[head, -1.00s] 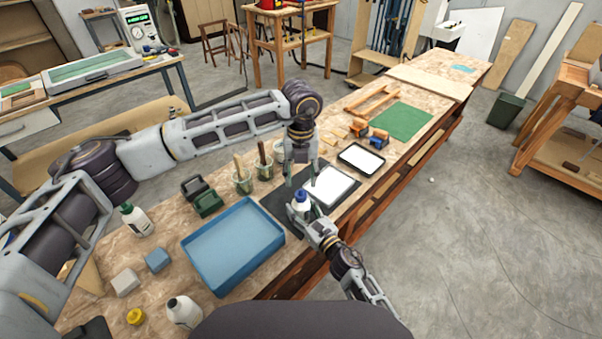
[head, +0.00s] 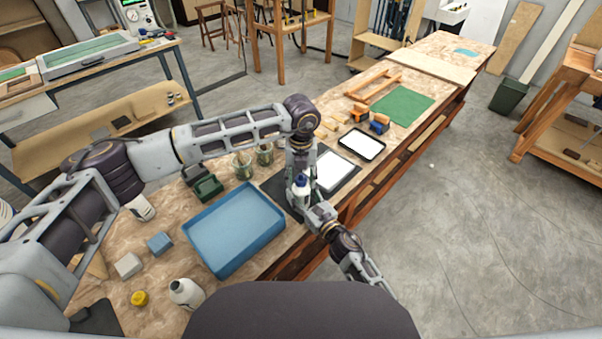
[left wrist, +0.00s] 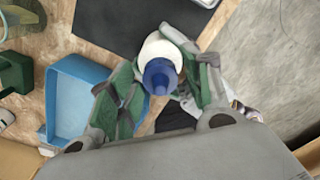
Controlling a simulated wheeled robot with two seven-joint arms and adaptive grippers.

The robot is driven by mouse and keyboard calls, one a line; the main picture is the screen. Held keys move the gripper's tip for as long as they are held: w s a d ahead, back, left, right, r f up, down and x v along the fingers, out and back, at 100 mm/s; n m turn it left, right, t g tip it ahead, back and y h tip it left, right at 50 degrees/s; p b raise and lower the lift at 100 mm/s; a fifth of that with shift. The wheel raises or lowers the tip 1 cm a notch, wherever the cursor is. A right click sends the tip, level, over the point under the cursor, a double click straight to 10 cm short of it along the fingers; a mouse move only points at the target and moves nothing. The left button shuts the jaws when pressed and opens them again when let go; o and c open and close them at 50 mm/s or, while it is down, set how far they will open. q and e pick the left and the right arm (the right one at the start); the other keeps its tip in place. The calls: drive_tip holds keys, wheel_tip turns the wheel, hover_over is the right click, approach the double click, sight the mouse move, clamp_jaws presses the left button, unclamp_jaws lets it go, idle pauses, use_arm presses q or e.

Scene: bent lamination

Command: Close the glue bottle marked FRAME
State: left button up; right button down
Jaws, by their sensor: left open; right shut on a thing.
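A white glue bottle with a blue cap (head: 300,182) stands upright in my right gripper (head: 316,212), which is shut on it over the workbench's near edge. No marking is readable on it. My left gripper (left wrist: 154,78) is open and points down from above. In the left wrist view its fingers are on either side of the blue top (left wrist: 159,76) and white shoulder (left wrist: 161,46). A gap shows on the left; I cannot tell whether the right finger touches.
A blue tray (head: 283,225) lies to the left on the workbench. Two other white bottles stand further left (head: 142,208) and at the front (head: 186,293), beside a yellow round object (head: 139,298). A dark mat (head: 272,184) and white-topped pads (head: 362,144) lie near the held bottle.

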use_arm(q)
drive_tip(key=shift+c, duration=0.5)
clamp_jaws()
drive_tip(key=m, duration=1.3)
drive_tip(key=shift+m, duration=0.4)
drive_tip(key=m, duration=0.4)
drive_tip(key=shift+o, duration=0.6)
unclamp_jaws()
